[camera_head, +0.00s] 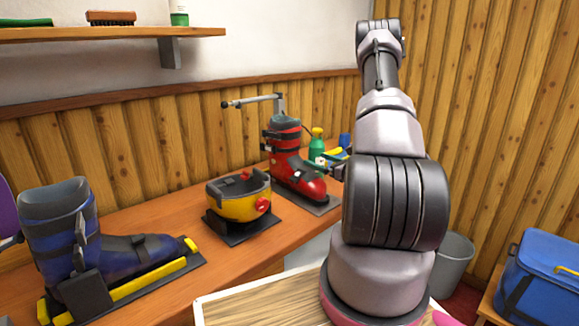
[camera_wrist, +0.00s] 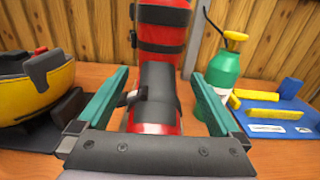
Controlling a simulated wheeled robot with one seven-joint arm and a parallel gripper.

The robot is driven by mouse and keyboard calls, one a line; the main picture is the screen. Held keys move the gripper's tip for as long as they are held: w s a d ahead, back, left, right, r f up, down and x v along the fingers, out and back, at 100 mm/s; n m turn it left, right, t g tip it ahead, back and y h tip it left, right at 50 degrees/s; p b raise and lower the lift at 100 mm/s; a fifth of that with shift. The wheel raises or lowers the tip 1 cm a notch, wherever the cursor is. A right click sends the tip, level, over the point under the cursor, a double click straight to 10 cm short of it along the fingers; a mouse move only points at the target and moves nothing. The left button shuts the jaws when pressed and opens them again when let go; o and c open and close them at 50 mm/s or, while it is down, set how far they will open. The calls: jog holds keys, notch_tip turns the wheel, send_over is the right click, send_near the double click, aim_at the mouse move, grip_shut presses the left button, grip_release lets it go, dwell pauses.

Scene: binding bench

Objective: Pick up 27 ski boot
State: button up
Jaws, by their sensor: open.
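A red ski boot (camera_head: 284,150) with black straps and a grey liner stands upright on a dark plate on the bench. It fills the middle of the wrist view (camera_wrist: 162,32), its toe towards my wrist. My gripper (camera_wrist: 160,85) is open, its teal fingers apart on either side of the boot's lower part in that view; I see no contact. In the head view my arm hides most of the gripper. A blue ski boot (camera_head: 58,225) stands at the left in a black and yellow holder. I cannot read a size on either boot.
A yellow bowl-shaped piece (camera_head: 240,205) on a black base stands left of the red boot. A green spray bottle (camera_wrist: 224,68) and a blue tray (camera_wrist: 275,122) with yellow tools are to its right. A metal arm (camera_head: 255,101) rises behind the boot.

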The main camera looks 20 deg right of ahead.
send_near(295, 148)
jog(key=shift+w+a+f, duration=0.25)
jog(key=shift+w+f, duration=0.05)
jog(key=shift+w, duration=0.2)
jog(key=shift+w+a+f, duration=0.2)
jog(key=shift+w+f, duration=0.05)
jog(key=shift+w, duration=0.3)
jog(key=x, duration=0.5)
jog(key=shift+w+r, duration=0.25)
jog(key=shift+w, duration=0.1)
jog(key=c, duration=1.5)
jog(key=shift+r, duration=0.1)
grip_shut()
jog(key=shift+r, duration=0.1)
